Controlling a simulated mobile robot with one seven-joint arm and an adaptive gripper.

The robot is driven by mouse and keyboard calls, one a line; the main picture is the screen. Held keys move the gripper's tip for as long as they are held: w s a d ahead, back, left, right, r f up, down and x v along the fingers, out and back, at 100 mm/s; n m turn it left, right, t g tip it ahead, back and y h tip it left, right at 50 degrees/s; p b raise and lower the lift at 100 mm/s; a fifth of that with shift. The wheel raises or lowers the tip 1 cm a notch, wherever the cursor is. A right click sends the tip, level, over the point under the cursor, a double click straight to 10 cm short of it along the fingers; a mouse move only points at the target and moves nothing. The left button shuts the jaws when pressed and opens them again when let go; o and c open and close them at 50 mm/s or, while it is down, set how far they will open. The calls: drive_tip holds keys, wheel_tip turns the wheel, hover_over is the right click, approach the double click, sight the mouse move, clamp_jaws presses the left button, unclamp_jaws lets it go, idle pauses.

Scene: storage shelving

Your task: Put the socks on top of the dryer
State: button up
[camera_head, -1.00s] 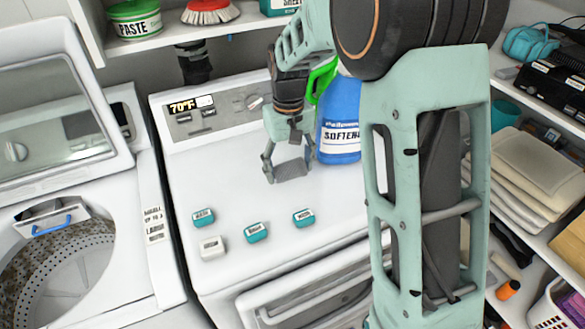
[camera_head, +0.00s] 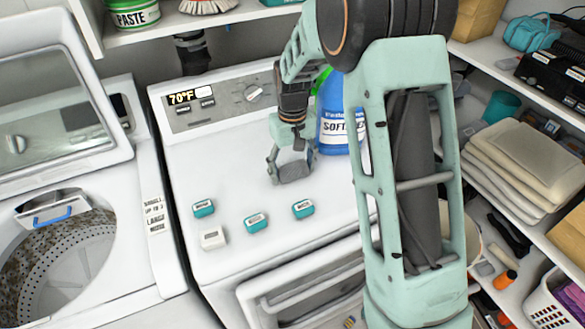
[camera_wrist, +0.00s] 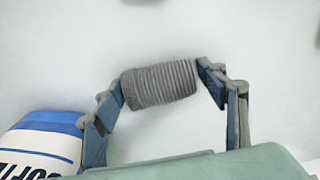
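The socks show as a rolled grey ribbed bundle (camera_wrist: 160,83) in the wrist view and as a grey shape (camera_head: 292,171) in the head view. My gripper (camera_wrist: 160,76) has one fingertip against each end of the bundle and appears shut on it. In the head view my gripper (camera_head: 292,160) points down over the white dryer top (camera_head: 235,165). The bundle is very close to the surface; I cannot tell whether it rests on it.
A blue softener bottle (camera_head: 338,128) stands on the dryer close to my gripper. Several small teal and white boxes (camera_head: 255,222) sit near the front edge. The open washer (camera_head: 60,250) is at left, shelves with folded cloths (camera_head: 530,155) at right. The dryer's left middle is clear.

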sight(293, 167)
drive_tip(key=o, duration=0.3)
drive_tip(key=shift+r, duration=0.1)
wheel_tip(293, 167, up, 12)
drive_tip(key=shift+r, duration=0.15)
idle(0.3)
drive_tip(key=shift+b, duration=0.3)
